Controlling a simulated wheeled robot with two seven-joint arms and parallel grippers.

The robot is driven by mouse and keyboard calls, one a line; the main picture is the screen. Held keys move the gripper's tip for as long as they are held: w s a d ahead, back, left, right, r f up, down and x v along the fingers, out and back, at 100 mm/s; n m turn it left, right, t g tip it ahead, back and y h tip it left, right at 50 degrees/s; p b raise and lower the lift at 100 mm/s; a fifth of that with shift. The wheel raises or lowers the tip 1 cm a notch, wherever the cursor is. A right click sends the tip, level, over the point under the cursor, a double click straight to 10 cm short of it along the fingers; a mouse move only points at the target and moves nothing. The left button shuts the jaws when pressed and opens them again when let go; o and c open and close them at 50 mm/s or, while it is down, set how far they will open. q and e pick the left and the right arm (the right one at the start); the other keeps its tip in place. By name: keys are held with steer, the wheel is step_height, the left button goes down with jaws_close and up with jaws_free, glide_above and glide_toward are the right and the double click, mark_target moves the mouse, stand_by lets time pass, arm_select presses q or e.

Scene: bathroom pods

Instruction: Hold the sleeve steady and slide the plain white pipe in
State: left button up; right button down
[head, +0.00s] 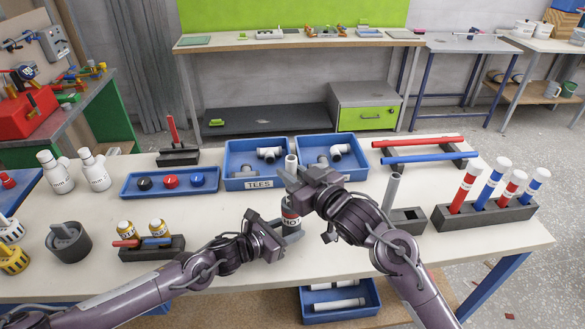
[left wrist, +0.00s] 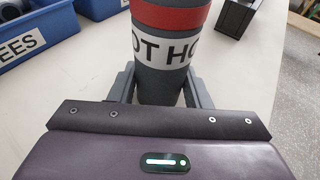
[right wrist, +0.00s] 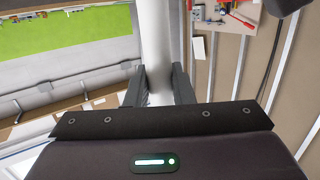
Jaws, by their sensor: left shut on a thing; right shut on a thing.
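The sleeve (head: 291,222) is a dark grey upright cylinder with a red band and a white "HOT" label; it fills the top of the left wrist view (left wrist: 160,83). My left gripper (head: 284,236) is shut on the sleeve from the left, low on its body. The plain white pipe (head: 291,162) stands roughly upright above the sleeve, its top end showing; it also shows in the right wrist view (right wrist: 155,35). My right gripper (head: 292,180) is shut on the pipe. It hides the pipe's lower end and the sleeve's mouth, so I cannot tell whether the pipe is inside.
Blue bins of fittings, one labelled TEES (head: 258,184), stand just behind. A grey block (head: 407,220) is right of my right arm, and a rack with red and blue capped tubes (head: 485,215) stands farther right. A holder with two jars (head: 152,250) is at the left.

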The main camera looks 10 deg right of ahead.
steer(key=shift+f, duration=2.8)
steer(key=c, duration=1.2)
jaws_free()
steer(key=shift+o, duration=0.2)
steer(key=v, duration=1.2)
arm_select(q)
steer(key=o, duration=1)
steer(key=shift+o, duration=0.2)
